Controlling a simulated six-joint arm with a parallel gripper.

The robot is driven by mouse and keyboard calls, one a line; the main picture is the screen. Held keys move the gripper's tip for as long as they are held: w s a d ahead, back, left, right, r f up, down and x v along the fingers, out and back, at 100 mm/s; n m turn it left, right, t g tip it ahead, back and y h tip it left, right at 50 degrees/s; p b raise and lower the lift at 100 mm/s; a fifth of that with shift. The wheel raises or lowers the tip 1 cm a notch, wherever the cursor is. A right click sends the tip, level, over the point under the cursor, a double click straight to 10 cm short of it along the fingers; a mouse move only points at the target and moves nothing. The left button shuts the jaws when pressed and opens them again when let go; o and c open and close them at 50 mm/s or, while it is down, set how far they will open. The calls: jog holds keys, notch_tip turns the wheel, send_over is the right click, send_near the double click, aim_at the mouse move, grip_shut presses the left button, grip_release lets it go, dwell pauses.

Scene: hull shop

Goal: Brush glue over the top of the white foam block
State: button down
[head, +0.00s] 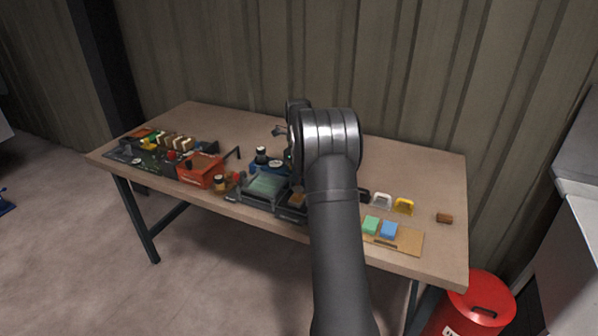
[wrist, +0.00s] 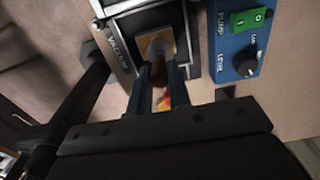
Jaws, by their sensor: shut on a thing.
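My gripper (wrist: 158,88) shows in the wrist view, its two dark blue-grey fingers closed around a narrow reddish-brown piece (wrist: 159,72), which looks like a brush handle. A pale, rounded tip lies beyond the fingers, over a tan square (wrist: 170,39) inside a dark frame (wrist: 132,6) by the word VACUUM. I cannot tell whether the pale part is bristles, or whether it touches the square. In the head view my arm hides the gripper. I cannot make out a white foam block in either view.
A blue pump box (wrist: 241,49) stands right of the frame. In the head view, green (head: 371,225) and blue (head: 388,230) blocks sit on a tan board (head: 411,241).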

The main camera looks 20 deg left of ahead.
jog(key=shift+s+f, duration=0.1)
jog(key=shift+s, duration=0.65)
jog(key=shift+s, duration=0.1)
jog(key=shift+w, duration=0.95)
jog(key=shift+w, duration=0.1)
jog(key=shift+w, duration=0.6)
jog(key=shift+s, duration=0.15)
jog(key=shift+s, duration=1.4)
